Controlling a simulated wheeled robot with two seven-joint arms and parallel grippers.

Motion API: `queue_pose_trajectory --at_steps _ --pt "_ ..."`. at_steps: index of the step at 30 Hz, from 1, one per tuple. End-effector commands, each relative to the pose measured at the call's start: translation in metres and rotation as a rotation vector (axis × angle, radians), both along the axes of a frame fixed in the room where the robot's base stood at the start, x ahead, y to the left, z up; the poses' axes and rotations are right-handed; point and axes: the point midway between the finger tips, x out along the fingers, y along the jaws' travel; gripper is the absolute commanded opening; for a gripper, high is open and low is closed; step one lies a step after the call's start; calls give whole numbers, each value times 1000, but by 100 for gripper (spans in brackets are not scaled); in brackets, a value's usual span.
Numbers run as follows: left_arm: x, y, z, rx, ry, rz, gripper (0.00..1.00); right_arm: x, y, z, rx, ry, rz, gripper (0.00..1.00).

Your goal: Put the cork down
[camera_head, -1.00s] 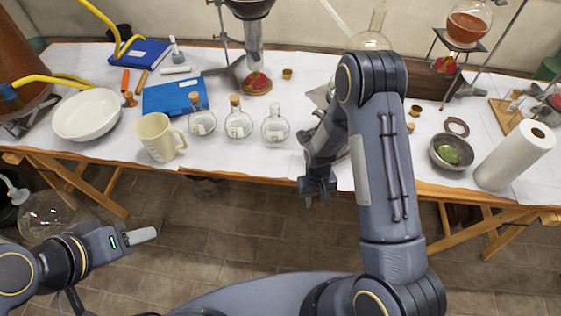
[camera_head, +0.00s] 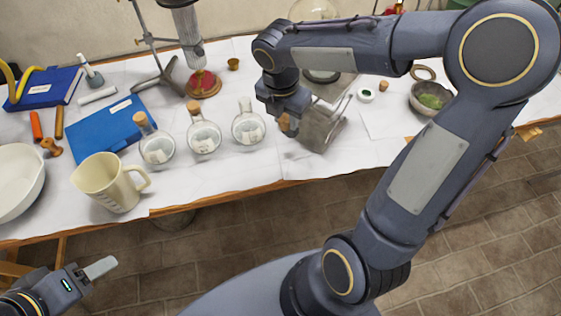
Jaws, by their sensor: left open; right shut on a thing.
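My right gripper (camera_head: 288,117) is over the table, just right of the uncorked round flask (camera_head: 249,128). It is shut on a small brown cork (camera_head: 286,126), which shows below its fingers. The cork looks close to the table top; I cannot tell whether it touches. My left gripper (camera_head: 98,268) is at the lower left, in front of the table and away from the flasks. It is open and empty.
Two corked flasks (camera_head: 157,146) (camera_head: 204,135) and a beige jug (camera_head: 110,184) stand left of the uncorked flask. A metal stand (camera_head: 322,124) is close on the right of my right gripper. Bare white paper (camera_head: 250,172) lies along the front edge.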

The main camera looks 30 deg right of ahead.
Motion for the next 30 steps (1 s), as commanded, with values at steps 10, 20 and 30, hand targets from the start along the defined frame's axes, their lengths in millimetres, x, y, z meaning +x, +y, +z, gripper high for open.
queue_pose_trajectory --at_steps 10,20,30 --pt "0 0 -12 0 0 0 57 -3 -1 -69 1 10 33 5" --pt "0 0 -22 0 0 0 57 -2 -2 -130 1 4 30 5" --pt "0 0 -31 0 0 0 57 -2 -2 -167 1 6 31 5"
